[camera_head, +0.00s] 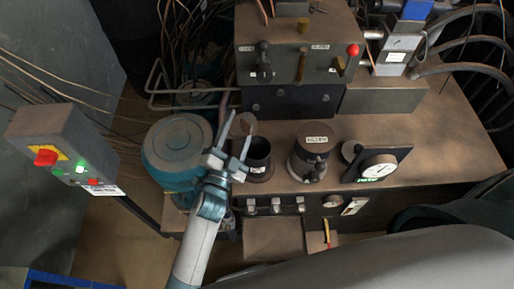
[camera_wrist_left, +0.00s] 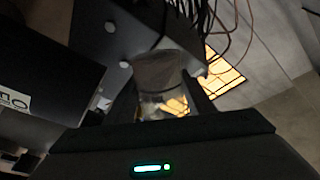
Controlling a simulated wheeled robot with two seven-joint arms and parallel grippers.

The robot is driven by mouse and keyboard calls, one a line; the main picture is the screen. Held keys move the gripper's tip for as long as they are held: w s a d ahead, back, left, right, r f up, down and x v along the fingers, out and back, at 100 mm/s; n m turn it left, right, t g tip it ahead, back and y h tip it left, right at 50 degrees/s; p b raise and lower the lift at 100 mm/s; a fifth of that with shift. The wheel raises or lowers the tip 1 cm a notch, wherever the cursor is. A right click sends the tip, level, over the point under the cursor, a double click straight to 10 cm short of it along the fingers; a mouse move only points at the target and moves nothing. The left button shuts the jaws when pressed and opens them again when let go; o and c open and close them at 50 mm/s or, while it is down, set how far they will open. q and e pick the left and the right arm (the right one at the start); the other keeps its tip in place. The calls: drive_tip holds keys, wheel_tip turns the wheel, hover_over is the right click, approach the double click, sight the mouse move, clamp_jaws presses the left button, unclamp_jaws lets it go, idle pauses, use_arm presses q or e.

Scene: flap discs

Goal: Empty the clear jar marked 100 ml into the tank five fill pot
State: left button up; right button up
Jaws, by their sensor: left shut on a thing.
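My left gripper (camera_head: 236,140) is shut on a clear jar (camera_wrist_left: 160,72), which sits between the fingers in the left wrist view. A dark labelled cylinder (camera_wrist_left: 45,85) fills the left of the wrist view. My right gripper is not in view.
A lidded dark pot (camera_head: 312,160) stands right of the open one, with a round gauge (camera_head: 378,167) beyond it. A teal drum (camera_head: 178,150) is at left. A control box with levers (camera_head: 298,55) rises behind. The bench (camera_head: 450,140) is clear at right.

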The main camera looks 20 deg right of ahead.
use_arm(q)
drive_tip(key=shift+f+m+h+b, duration=0.3)
drive_tip(key=shift+f+m+b, duration=0.15)
drive_tip(key=shift+m, duration=0.25)
drive_tip(key=shift+r, duration=0.2)
drive_tip(key=shift+r+m, duration=0.1)
drive_tip(key=shift+m, duration=0.3)
drive_tip(key=shift+r+m, duration=0.2)
drive_tip(key=shift+m, duration=0.4)
drive_tip(key=shift+s+d+f+m+g+h+b, duration=0.1)
drive_tip(key=shift+f+m+g+h+b, duration=0.15)
drive_tip(key=shift+m+b, duration=0.3)
drive_tip(key=shift+f+m+g+h+b, duration=0.15)
drive_tip(key=shift+m+h+b, duration=0.1)
drive_tip(key=shift+m+b, duration=0.25)
drive_tip(key=shift+r, duration=0.1)
drive_tip(key=shift+r+m, duration=0.1)
drive_tip(key=shift+m, duration=0.35)
drive_tip(key=shift+c, duration=0.2)
drive_tip(key=shift+d+r+m+h+p, duration=0.15)
drive_tip(key=shift+r+m+h, duration=0.15)
drive_tip(key=shift+m, duration=0.55)
drive_tip(key=shift+r+m+h+p, duration=0.2)
drive_tip(key=shift+r+m, duration=0.1)
drive_tip(key=shift+m, duration=0.55)
